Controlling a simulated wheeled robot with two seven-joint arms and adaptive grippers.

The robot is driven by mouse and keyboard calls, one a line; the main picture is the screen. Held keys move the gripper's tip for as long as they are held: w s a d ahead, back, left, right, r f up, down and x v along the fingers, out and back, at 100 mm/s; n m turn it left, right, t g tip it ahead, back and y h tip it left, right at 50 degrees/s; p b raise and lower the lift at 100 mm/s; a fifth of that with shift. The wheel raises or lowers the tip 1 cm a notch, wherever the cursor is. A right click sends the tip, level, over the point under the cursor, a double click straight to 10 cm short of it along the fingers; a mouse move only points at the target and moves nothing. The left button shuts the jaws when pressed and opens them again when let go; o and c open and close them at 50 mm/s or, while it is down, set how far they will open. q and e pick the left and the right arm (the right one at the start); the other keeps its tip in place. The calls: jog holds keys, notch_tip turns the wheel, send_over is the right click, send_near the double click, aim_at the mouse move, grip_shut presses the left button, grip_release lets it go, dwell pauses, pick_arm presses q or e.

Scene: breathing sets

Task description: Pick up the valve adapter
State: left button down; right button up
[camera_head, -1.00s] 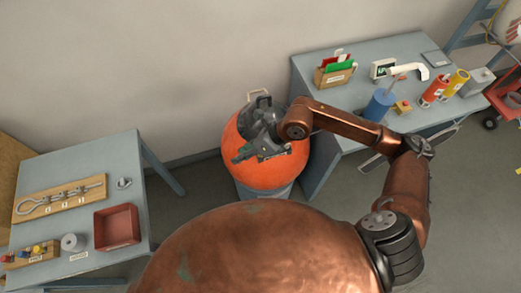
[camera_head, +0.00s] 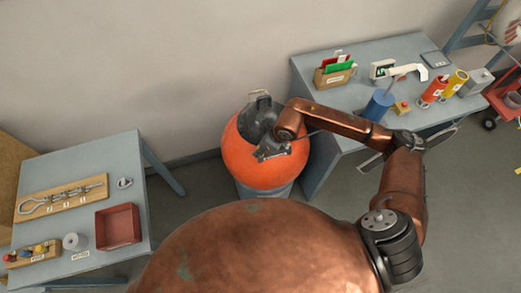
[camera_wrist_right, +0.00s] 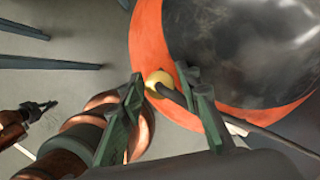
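I cannot tell for sure which thing is the valve adapter. My right gripper (camera_head: 268,154) is over the drum's front. In its wrist view the fingers (camera_wrist_right: 163,84) stand apart on either side of the yellow piece. A blurred copper arm end (camera_wrist_right: 28,115) at the left may be my left gripper.
The left table (camera_head: 125,150) holds a wooden board with a metal rod (camera_head: 62,198), a red tray (camera_head: 117,227), a grey roll (camera_head: 73,242) and a small metal fitting (camera_head: 124,183). The right table (camera_head: 310,65) holds a blue cylinder (camera_head: 378,105) and red and yellow cans.

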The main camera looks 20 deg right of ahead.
jog(key=shift+c, duration=0.7)
grip_shut()
